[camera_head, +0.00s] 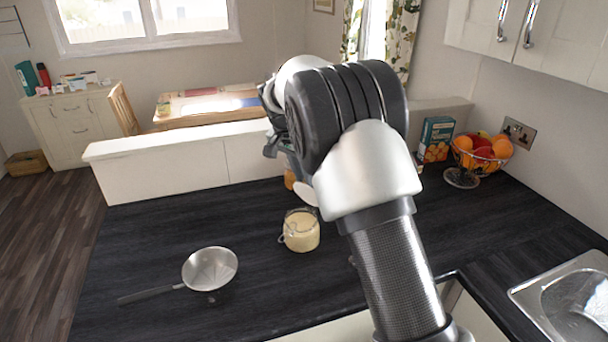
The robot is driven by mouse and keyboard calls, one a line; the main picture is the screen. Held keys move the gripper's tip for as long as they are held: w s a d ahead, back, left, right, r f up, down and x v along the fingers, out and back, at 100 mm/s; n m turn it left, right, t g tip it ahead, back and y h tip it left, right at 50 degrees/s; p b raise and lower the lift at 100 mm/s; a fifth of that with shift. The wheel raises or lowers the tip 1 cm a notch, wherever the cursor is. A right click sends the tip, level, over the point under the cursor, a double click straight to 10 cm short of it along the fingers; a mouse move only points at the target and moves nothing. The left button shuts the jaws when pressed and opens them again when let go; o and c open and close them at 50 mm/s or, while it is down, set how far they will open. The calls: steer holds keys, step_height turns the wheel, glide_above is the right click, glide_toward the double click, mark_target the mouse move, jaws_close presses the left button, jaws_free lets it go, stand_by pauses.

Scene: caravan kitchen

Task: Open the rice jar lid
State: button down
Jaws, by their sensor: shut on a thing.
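The rice jar (301,231) is a short clear jar with pale contents and a wire clasp on its left side. It stands upright on the dark worktop, near the middle of the view. A pale round disc, which looks like the jar's lid (305,193), is tilted up just above and behind the jar's rim. My gripper (283,150) is partly hidden behind my own arm, above and behind the jar. It is shut on what appears to be the lid. The fingertips and their exact contact are hidden.
A metal strainer (210,268) lies on the worktop (150,235) left of the jar. A wire fruit bowl (463,177) and an orange-fronted box (436,139) stand at the back right. A sink (575,305) is at lower right. The worktop left of the jar is mostly clear.

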steer(key=c, duration=1.6)
jaws_free()
steer(key=shift+c, duration=0.2)
steer(key=v, duration=1.7)
steer(key=shift+a+r, duration=0.15)
